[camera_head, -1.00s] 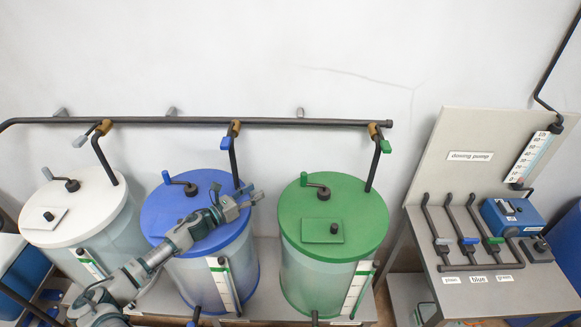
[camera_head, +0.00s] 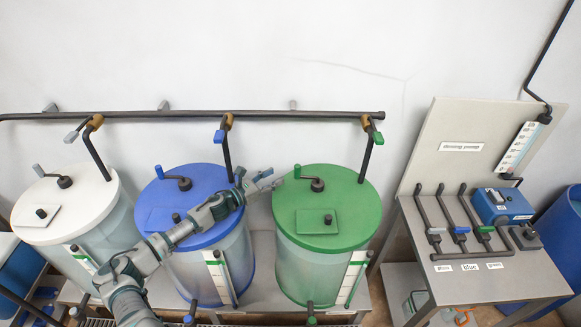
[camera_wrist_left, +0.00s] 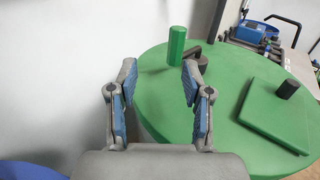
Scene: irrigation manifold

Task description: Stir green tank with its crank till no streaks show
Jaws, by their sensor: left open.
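The green tank (camera_head: 341,207) stands right of the blue tank, with a green lid that also shows in the left wrist view (camera_wrist_left: 212,82). Its crank (camera_head: 312,183) sits on the lid's back left, with an upright green handle (camera_head: 297,171). In the left wrist view the green handle (camera_wrist_left: 176,45) stands beyond the fingertips, between their lines and nearer the right finger. My left gripper (camera_head: 270,178) is open and empty, just left of the handle and apart from it. Streaks cannot be made out in the tank's cloudy wall. My right gripper is not in view.
The blue tank (camera_head: 188,235) lies under my left arm, with its own crank (camera_head: 180,182). A white tank (camera_head: 68,200) is at left. A dark pipe (camera_head: 190,115) runs behind the tanks, with a green-handled valve (camera_head: 375,135) near the green tank. The dosing bench (camera_head: 480,280) stands at right.

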